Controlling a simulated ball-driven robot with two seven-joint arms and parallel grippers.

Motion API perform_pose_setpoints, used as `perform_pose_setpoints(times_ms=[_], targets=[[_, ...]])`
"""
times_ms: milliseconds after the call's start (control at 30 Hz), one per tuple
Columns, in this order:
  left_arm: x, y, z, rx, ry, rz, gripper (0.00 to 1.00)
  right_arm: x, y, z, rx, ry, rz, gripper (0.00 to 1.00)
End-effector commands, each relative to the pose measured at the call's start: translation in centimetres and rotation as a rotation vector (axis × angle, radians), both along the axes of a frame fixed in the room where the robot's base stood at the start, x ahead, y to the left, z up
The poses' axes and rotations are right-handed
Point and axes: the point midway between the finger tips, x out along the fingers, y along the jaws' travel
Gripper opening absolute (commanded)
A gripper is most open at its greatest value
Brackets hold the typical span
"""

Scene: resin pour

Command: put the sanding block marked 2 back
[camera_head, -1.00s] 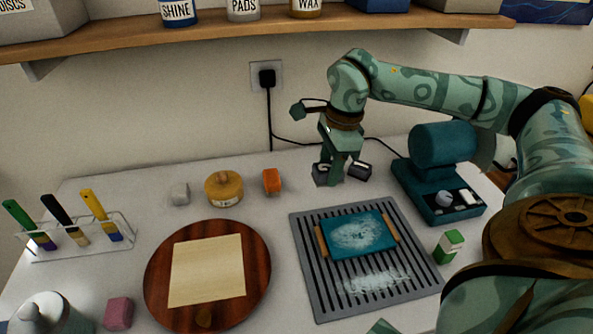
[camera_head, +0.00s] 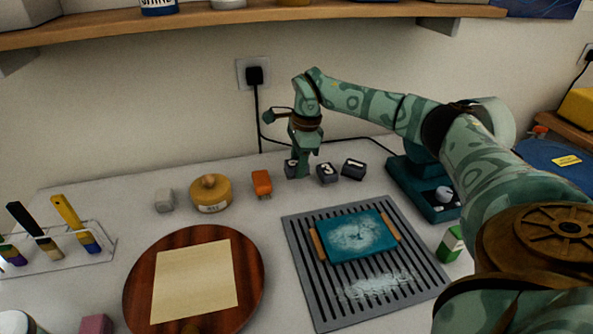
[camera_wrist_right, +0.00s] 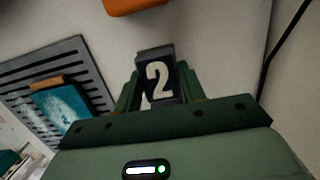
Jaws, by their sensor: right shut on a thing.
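The sanding block marked 2 (camera_wrist_right: 158,78) is dark grey with a pale numeral. In the right wrist view it sits between the two fingers of my right gripper (camera_wrist_right: 160,88), which is shut on it. In the head view my right gripper (camera_head: 297,172) is low at the back of the table, and the held block (camera_head: 289,167) shows partly at its left. I cannot tell whether the block touches the table. The block marked 3 (camera_head: 327,173) and the block marked 1 (camera_head: 354,169) stand to its right. My left gripper is out of view.
An orange block (camera_head: 262,184), a yellow round pot (camera_head: 210,194) and a pale grey block (camera_head: 164,200) stand to the left. A slotted grey mat (camera_head: 309,279) bearing a teal panel (camera_head: 357,236) lies in front. A teal machine (camera_head: 421,192) stands right. A shelf (camera_head: 220,20) hangs above.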

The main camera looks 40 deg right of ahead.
Motion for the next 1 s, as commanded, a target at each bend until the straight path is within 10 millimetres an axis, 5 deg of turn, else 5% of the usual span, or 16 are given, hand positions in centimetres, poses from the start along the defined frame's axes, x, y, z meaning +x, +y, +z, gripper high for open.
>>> perform_pose_setpoints(times_ms=[200, 567, 600, 667, 1000], targets=[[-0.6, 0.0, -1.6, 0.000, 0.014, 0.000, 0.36, 0.2, -0.1, -3.6, -0.001, 0.005, 0.001, 0.19], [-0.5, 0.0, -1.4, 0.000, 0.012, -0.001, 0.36, 0.2, -0.1, -3.6, 0.000, 0.001, 0.000, 0.19], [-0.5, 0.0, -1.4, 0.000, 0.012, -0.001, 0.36, 0.2, -0.1, -3.7, 0.000, 0.001, 0.000, 0.46], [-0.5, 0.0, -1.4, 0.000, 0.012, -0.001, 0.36, 0.2, -0.1, -3.7, 0.000, 0.001, 0.001, 0.62], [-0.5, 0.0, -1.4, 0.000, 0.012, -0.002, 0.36, 0.2, -0.1, -3.3, -0.001, -0.001, 0.001, 0.62]])
